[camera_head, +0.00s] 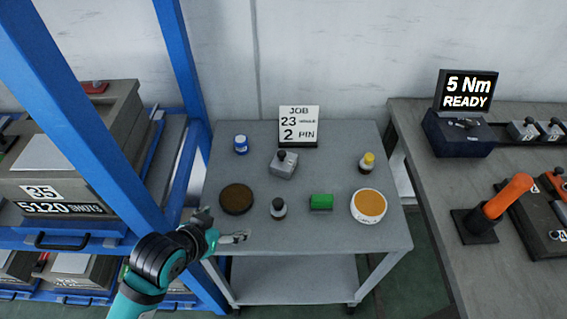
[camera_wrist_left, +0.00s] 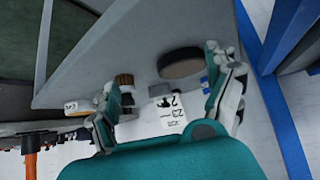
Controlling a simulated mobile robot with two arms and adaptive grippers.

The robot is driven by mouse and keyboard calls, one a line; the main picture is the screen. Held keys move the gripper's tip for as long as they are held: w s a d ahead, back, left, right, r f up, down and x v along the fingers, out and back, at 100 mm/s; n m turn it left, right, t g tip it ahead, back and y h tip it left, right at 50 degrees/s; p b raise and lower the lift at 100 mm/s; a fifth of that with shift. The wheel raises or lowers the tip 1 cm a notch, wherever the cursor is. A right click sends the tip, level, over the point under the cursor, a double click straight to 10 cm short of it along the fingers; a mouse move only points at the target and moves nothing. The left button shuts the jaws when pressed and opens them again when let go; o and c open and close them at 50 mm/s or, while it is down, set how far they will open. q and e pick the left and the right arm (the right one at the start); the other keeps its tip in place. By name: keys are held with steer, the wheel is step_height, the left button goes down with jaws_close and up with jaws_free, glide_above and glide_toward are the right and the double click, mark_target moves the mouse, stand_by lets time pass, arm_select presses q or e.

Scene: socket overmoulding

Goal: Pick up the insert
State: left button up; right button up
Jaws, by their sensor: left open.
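A grey metal block with a black knob (camera_head: 284,163) stands on the grey cart top (camera_head: 330,238), in front of the job sign. It looks the most like the insert, though no label on it can be read. My left gripper (camera_head: 221,227) is over the cart's front left corner, open and empty, its fingers spread. The block is apart from it, farther back and to the right. In the left wrist view the open fingers (camera_wrist_left: 165,80) frame part of the cart top, with the brown disc (camera_wrist_left: 182,63) beyond them. My right gripper is not in view.
Near my left gripper are the brown disc (camera_head: 236,199) and a dark-capped bottle (camera_head: 278,208). A green block (camera_head: 321,202), orange-filled dish (camera_head: 369,206), yellow-capped bottle (camera_head: 367,163), blue jar (camera_head: 241,144) and job sign (camera_head: 299,126) share the cart. A blue frame post (camera_head: 180,65) stands left.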

arm_select(q)
steer(key=w+d+r+m+t+h, duration=0.25)
steer(key=w+d+r, duration=0.3)
steer(key=w, duration=0.35)
glide_toward(282, 155)
steer(key=shift+h, duration=0.35)
steer(key=w+f, duration=0.1)
steer(key=f, duration=0.1)
steer(key=w+d+f, duration=0.1)
steer(key=w+f, duration=0.1)
steer(key=shift+w+d, duration=0.1)
steer(key=shift+w, duration=0.15)
steer(key=shift+w+d+f, duration=0.2)
steer(key=shift+w+d, duration=0.05)
steer(key=shift+w, duration=0.1)
steer(key=shift+w+d, duration=0.25)
steer(key=x, duration=0.4)
steer(key=shift+w+d+r, duration=0.3)
steer(key=shift+w+d, duration=0.05)
steer(key=shift+w, duration=0.05)
steer(key=shift+s, duration=0.1)
jaws_close()
steer(key=shift+r, duration=0.15)
